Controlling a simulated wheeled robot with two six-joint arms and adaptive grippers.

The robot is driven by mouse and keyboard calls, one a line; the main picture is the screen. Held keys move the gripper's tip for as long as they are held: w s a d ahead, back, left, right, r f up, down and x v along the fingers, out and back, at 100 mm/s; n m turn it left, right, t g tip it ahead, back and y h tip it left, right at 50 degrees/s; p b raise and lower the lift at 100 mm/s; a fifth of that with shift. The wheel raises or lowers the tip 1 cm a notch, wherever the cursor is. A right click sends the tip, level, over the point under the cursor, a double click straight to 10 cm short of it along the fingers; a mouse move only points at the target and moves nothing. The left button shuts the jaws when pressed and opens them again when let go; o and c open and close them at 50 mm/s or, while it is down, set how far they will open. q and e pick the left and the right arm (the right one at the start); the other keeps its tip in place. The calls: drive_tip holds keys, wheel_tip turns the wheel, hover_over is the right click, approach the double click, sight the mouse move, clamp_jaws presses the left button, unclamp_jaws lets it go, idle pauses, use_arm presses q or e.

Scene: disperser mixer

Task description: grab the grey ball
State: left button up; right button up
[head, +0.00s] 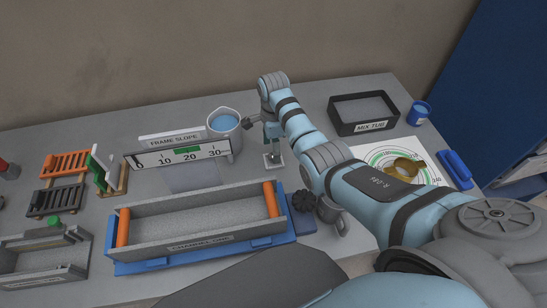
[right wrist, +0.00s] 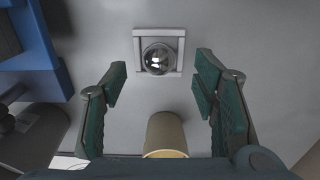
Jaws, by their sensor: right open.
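The grey ball (right wrist: 157,58) is shiny and sits in a small square pale holder (right wrist: 138,50) on the grey bench in the right wrist view. In the head view the holder (head: 274,163) is just below my right gripper (head: 271,140), and the ball there is too small to make out clearly. In the right wrist view my right gripper (right wrist: 158,84) is open and empty. Its fingers are spread to the left and right of the ball's line, with the ball ahead between them, untouched. My left gripper is not in view.
A jug of blue liquid (head: 224,122) and the frame slope sign (head: 180,155) stand left of the gripper. The mix tub (head: 345,127) is right. A tan cylinder (right wrist: 165,133) shows between the finger bases.

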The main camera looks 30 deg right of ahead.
wheel_tip(320, 180, down, 4)
drive_tip(key=shift+r+b, duration=0.25)
drive_tip(key=shift+b, duration=0.15)
drive_tip(key=shift+r, duration=0.1)
drive_tip(key=shift+c, duration=0.5)
clamp_jaws()
